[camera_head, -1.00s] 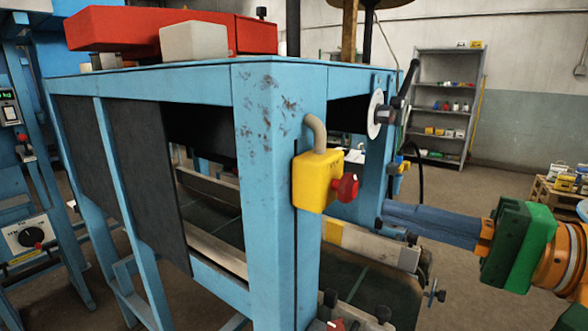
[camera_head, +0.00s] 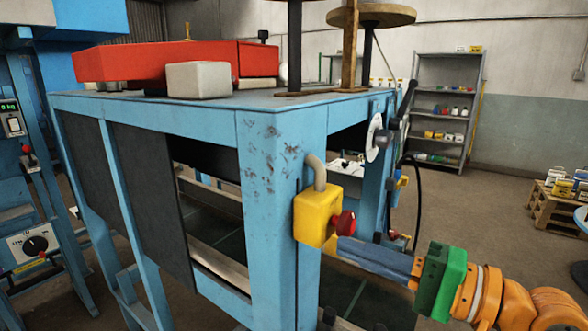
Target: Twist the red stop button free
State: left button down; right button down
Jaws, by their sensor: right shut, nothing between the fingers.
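The red stop button (camera_head: 344,223) sticks out from the right side of a yellow box (camera_head: 317,216). The box is fixed to the corner post of a blue machine frame (camera_head: 270,180), with a grey conduit (camera_head: 317,170) above it. My right gripper (camera_head: 343,247) comes in from the right, with long blue-grey fingers and a green body. Its fingers are shut and empty. The fingertips are just below and right of the button; I cannot tell whether they touch it. My left gripper is not in view.
A lever with a white disc (camera_head: 374,138) sits on the frame behind the box. A black cable (camera_head: 418,185) hangs behind the fingers. A red block (camera_head: 165,62) and a pale block (camera_head: 198,80) lie on top. Open floor lies to the right, before a grey shelf (camera_head: 447,105).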

jog(key=shift+w+a, duration=0.2)
jog(key=shift+a, duration=0.05)
